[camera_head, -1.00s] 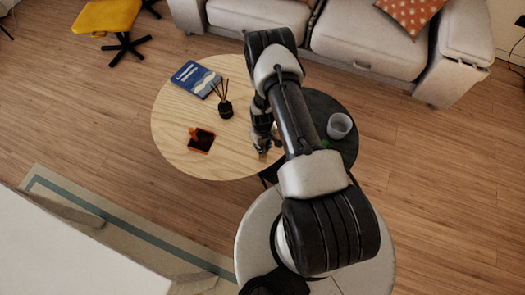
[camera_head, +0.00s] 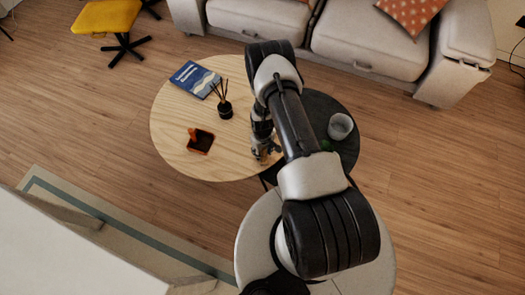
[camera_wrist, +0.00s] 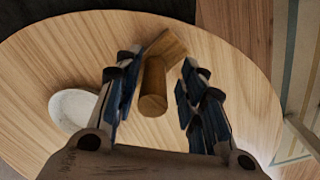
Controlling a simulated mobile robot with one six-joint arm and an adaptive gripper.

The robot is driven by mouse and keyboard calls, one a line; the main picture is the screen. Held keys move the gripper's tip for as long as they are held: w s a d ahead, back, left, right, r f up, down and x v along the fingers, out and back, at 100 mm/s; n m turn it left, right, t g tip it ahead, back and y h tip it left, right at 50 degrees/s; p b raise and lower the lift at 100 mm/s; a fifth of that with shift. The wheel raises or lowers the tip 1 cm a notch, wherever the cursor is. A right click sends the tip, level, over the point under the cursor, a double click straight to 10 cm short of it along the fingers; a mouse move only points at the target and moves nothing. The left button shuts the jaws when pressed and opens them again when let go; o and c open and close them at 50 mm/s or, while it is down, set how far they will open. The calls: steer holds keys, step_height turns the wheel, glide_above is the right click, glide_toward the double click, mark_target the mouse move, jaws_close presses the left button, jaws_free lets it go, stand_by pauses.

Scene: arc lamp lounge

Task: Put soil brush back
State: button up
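In the wrist view a brown wooden brush (camera_wrist: 153,88), with a round handle and a blocky head, is on the round wooden table (camera_wrist: 45,70). I take it for the soil brush. My gripper (camera_wrist: 160,66) is open, its blue-padded fingers on either side of the brush, with a visible gap on the right. In the head view my gripper (camera_head: 264,155) is low over the front right of the wooden table (camera_head: 185,105); the brush is mostly hidden there. A white round dish (camera_wrist: 72,109) is left of the fingers in the wrist view.
A dark tray with an orange rim (camera_head: 201,143), a reed diffuser (camera_head: 224,108) and a blue book (camera_head: 195,79) are on the wooden table. A dark side table (camera_head: 340,112) with a glass cup (camera_head: 340,126) is to the right. A sofa (camera_head: 365,40) stands behind.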

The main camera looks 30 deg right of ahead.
step_height(320, 180, up, 12)
steer(key=p, duration=0.4)
steer(key=w+a+r+t, duration=0.1)
steer(key=w+a+r, duration=0.15)
steer(key=r, duration=1.45)
steer(key=w+a+r+t, duration=0.1)
steer(key=a+r, duration=0.2)
steer(key=r, duration=1.3)
steer(key=s+a+r+t, duration=0.1)
steer(key=s+a+r, duration=0.2)
steer(key=s+r, duration=0.7)
steer(key=s+a+r+t, duration=0.1)
steer(key=s+a+r, duration=0.3)
steer(key=s+r, duration=0.5)
steer(key=s, duration=0.4)
steer(key=shift+r+m+t, duration=0.3)
steer(key=shift+r+m, duration=0.05)
steer(key=shift+m, duration=0.05)
